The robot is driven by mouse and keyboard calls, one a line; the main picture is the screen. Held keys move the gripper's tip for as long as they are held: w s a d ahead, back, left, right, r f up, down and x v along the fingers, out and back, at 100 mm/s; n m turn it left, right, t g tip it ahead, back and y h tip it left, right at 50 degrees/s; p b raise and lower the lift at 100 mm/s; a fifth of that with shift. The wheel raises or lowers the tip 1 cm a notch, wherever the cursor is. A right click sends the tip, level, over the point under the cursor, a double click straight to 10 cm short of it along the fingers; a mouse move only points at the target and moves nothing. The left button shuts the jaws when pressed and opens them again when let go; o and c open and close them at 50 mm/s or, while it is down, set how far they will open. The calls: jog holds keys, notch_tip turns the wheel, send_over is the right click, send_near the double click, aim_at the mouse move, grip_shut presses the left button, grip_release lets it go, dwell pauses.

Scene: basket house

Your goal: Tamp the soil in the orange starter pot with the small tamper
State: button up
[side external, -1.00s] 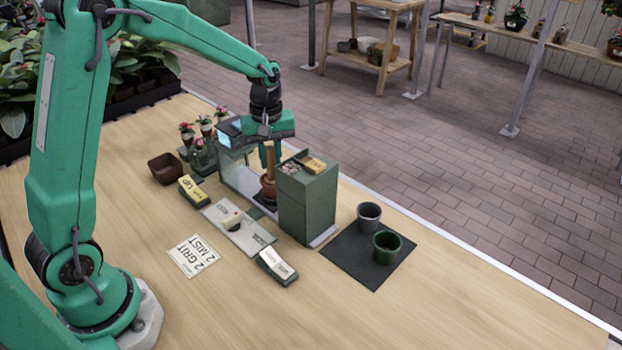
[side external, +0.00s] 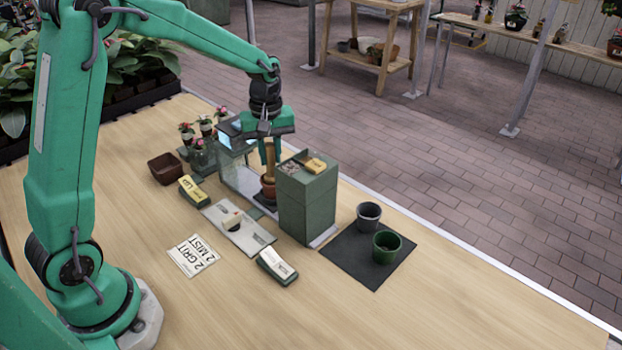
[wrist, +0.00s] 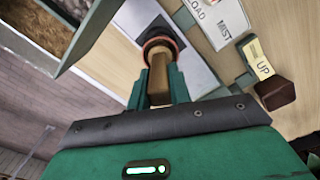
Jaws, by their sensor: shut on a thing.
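My gripper (side external: 268,142) is shut on the small wooden tamper (side external: 270,158), which it holds about upright. The tamper's lower end is down in the orange starter pot (side external: 268,190), whose terracotta rim also shows around it in the wrist view (wrist: 147,43). The pot stands on a dark pad between the tall green box and a clear-sided stand. In the wrist view the tamper (wrist: 159,76) sits between both green fingers. The soil and the tamper's foot are hidden, so I cannot tell whether they touch.
The tall green box (side external: 305,208) stands close to the right of the pot. A clear-panelled stand (side external: 236,172) is close on the left. A grey pot (side external: 369,214) and green pot (side external: 386,246) stand on a black mat.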

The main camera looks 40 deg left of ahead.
jog(key=shift+r, duration=0.15)
jog(key=shift+r, duration=3.4)
